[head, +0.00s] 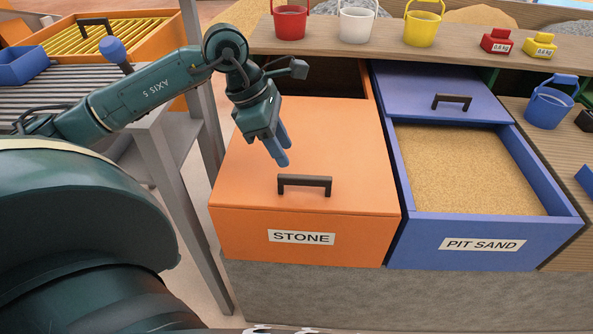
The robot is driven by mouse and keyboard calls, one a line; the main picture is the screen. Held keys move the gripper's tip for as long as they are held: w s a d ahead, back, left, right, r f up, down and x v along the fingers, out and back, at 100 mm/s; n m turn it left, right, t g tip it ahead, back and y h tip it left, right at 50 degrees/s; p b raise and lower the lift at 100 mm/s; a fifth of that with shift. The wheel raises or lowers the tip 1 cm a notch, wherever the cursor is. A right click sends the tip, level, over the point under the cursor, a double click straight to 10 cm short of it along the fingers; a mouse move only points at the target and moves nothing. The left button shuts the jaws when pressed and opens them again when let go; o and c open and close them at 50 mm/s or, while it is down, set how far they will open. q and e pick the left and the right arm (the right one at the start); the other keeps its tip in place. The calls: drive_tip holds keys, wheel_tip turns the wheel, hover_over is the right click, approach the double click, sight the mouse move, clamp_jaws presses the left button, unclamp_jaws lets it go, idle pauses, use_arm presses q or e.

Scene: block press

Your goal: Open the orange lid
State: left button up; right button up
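The orange lid (308,140) lies flat over the front and middle of the orange bin labelled STONE (235,232). A dark bar handle (305,180) stands near the lid's front edge. Behind the lid's back edge, a dark strip of the bin's inside shows. My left gripper (286,156) hangs above the lid, up and left of the handle in the picture. Its two blue fingers point down and appear apart, with nothing between them. It does not touch the handle. My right gripper is not in view.
A blue bin of pit sand (555,235) stands close on the right, its blue lid (425,90) slid back. A shelf (345,53) behind holds red, white and yellow buckets and small weights. A grey roller table (60,105) stands left.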

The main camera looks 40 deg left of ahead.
sight(298, 176)
use_arm(q)
drive_tip(key=x, duration=0.7)
drive_tip(key=shift+f, duration=0.1)
drive_tip(key=shift+c, duration=0.5)
clamp_jaws()
